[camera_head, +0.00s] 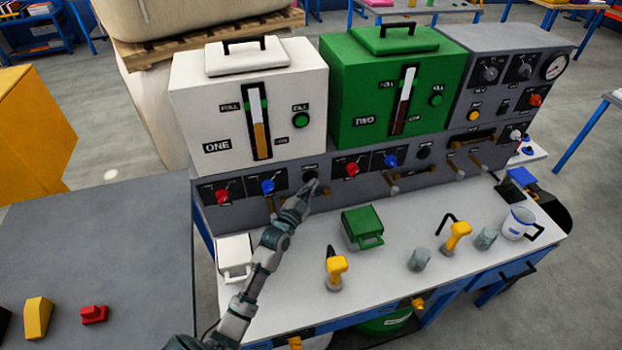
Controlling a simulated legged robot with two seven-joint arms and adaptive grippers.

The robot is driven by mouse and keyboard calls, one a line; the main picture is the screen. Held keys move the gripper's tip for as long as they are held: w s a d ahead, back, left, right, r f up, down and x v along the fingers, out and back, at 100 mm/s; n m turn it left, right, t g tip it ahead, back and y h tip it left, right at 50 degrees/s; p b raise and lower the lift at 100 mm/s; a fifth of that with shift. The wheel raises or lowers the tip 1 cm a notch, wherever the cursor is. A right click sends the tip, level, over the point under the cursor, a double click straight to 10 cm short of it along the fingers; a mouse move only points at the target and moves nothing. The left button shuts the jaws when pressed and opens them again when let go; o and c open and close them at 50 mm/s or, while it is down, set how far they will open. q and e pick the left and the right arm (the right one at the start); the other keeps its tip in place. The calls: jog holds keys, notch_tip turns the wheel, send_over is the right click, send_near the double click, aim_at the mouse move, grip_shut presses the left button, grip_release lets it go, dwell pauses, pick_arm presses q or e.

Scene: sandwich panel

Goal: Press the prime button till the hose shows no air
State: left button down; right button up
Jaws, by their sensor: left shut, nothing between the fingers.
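My left gripper (306,191) is shut and empty. Its tip is just below a round black button (311,176) on the grey panel (240,172), under the white tank marked ONE (200,100). I cannot tell whether the tip touches the button. A second black button (424,152) sits under the green tank marked TWO (345,95). The button labels are too small to read. Short brown pipe pieces show at the panel's lower edge; one (271,204) is left of my gripper. Air in a hose cannot be made out. My right gripper is out of view.
Red knobs (222,195) and blue knobs (268,186) flank the buttons. The white bench (310,270) holds a green box (362,226), a white box (235,255), yellow-handled tools (337,268), grey cups (419,259) and a white jug (517,222). A grey table (100,240) stands left.

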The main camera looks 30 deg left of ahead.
pick_arm(q)
jog(key=shift+s+d+r+p, duration=0.1)
jog(key=shift+s+d+p, duration=0.2)
jog(key=shift+d, duration=0.15)
jog(key=s+d+p, duration=0.1)
jog(key=d, duration=0.1)
jog(key=s+d+p, duration=0.2)
jog(key=shift+s, duration=0.1)
dwell(0.8)
